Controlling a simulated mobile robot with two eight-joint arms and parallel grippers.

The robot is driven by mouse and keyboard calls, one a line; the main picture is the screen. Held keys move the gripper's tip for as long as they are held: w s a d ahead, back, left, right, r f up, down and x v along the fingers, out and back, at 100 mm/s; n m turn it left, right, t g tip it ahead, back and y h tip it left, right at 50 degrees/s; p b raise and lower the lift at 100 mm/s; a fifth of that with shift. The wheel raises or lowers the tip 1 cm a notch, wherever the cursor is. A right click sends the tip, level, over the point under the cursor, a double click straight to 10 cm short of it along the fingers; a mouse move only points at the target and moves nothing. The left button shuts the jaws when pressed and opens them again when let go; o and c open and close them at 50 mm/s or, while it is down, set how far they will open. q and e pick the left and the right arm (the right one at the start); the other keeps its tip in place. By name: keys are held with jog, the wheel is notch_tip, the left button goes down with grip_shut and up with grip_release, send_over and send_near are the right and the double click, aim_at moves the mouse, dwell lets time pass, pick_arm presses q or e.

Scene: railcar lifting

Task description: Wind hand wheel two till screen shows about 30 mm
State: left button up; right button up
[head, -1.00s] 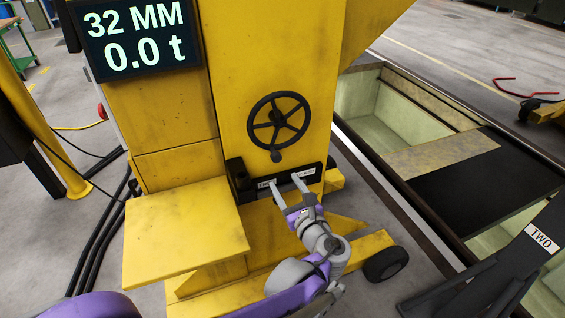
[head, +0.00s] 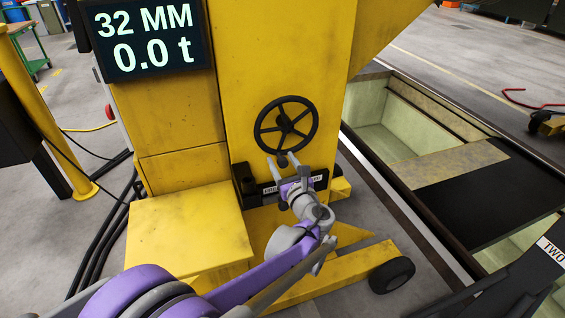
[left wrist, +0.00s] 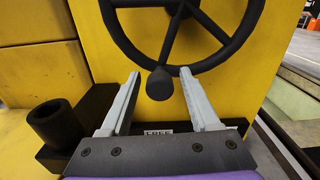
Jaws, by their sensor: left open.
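The black hand wheel (head: 286,125) is mounted on the front of the yellow column. Its knob (head: 282,160) is at the bottom of the rim; it also shows in the left wrist view (left wrist: 159,84). My left gripper (head: 283,163) is open just below the wheel, with its fingertips on either side of the knob. In the left wrist view a gap shows between the knob and each finger (left wrist: 159,75). The screen (head: 146,38) reads 32 MM and 0.0 t. My right gripper is not in view.
A black ledge with a label (head: 271,189) and a short black tube (left wrist: 55,122) sit below the wheel. A yellow box step (head: 185,235) stands at left. An open pit (head: 385,130) lies at right. A black part labelled TWO (head: 551,250) is at lower right.

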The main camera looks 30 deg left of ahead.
pick_arm(q)
grip_shut()
dwell(0.3)
dwell(1.1)
